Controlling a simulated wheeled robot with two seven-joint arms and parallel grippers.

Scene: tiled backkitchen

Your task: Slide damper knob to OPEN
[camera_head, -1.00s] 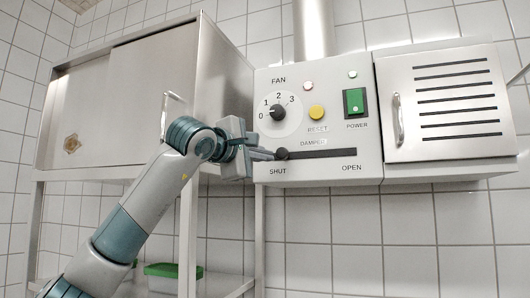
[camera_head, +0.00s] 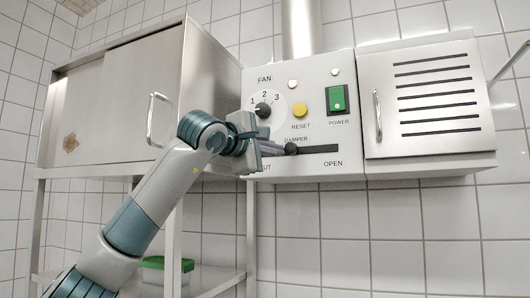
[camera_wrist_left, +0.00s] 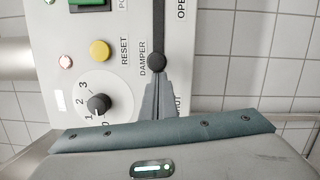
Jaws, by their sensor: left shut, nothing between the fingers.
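The damper knob (camera_head: 291,148) is a round dark knob in a black horizontal slot (camera_head: 322,149) low on the grey control panel. It stands between SHUT and OPEN, somewhat nearer SHUT. My left gripper (camera_head: 278,151) is shut and empty, with its fingertips against or just beside the knob's SHUT side. In the left wrist view the shut fingertips (camera_wrist_left: 158,82) point at the knob (camera_wrist_left: 157,62), and the slot runs on beyond it toward OPEN. The left part of the slot is hidden behind the gripper. My right gripper is not in view.
Above the slot are the fan dial (camera_head: 263,110), a yellow RESET button (camera_head: 299,110) and a green power switch (camera_head: 337,98). A louvred door (camera_head: 425,140) with a handle is at the right. A steel cabinet (camera_head: 110,95) stands at the left. Below the panel is open tiled wall.

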